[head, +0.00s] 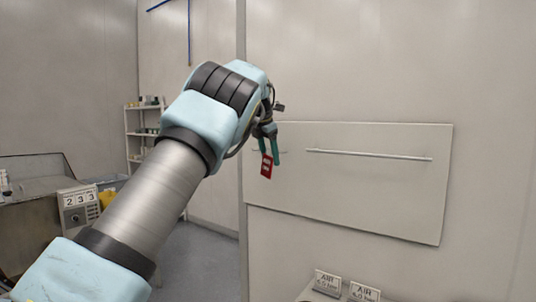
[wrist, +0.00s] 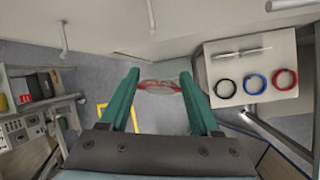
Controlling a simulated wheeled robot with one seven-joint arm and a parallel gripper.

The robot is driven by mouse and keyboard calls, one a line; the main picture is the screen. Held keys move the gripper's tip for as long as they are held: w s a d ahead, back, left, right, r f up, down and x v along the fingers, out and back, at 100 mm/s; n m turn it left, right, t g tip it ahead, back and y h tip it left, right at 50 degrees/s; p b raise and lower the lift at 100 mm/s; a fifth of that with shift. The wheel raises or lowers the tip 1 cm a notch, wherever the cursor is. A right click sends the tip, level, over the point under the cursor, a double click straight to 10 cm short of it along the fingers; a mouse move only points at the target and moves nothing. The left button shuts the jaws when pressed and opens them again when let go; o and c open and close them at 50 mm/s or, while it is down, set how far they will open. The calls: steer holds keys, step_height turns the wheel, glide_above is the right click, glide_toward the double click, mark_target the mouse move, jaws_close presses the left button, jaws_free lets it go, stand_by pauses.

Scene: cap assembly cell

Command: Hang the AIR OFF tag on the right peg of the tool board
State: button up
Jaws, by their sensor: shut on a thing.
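My gripper (head: 268,150) has green fingers and is raised in front of the left part of the tool board (head: 350,195). It is shut on the red AIR OFF tag (head: 266,166), which hangs just below the fingertips with pale print too small to read. In the wrist view the tag (wrist: 160,87) shows edge-on as a thin red and translucent shape between the fingertips (wrist: 159,77). The board is a plain pale panel with a thin horizontal rail (head: 370,155). I cannot make out the right peg for certain in the head view.
Two small signs (head: 327,282) (head: 364,292) stand below the board. A shelf rack (head: 145,130) and a bench with a number display (head: 79,208) are at left. The wrist view shows a pale table (wrist: 250,60) with black, blue and red rings. Space before the board is clear.

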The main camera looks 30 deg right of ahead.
mark_target(282, 156)
steer(key=w+d+p, duration=0.1)
steer(key=d+p, duration=0.1)
steer(key=w+d+p, duration=0.1)
steer(key=d+p, duration=0.1)
steer(key=p, duration=0.1)
steer(key=w+d+f+p, duration=0.1)
steer(key=w+d+p, duration=0.1)
steer(key=p, duration=0.1)
steer(key=shift+d+f, duration=0.1)
steer(key=shift+d, duration=0.2)
steer(key=shift+s+d+f, duration=0.1)
stand_by(0.6)
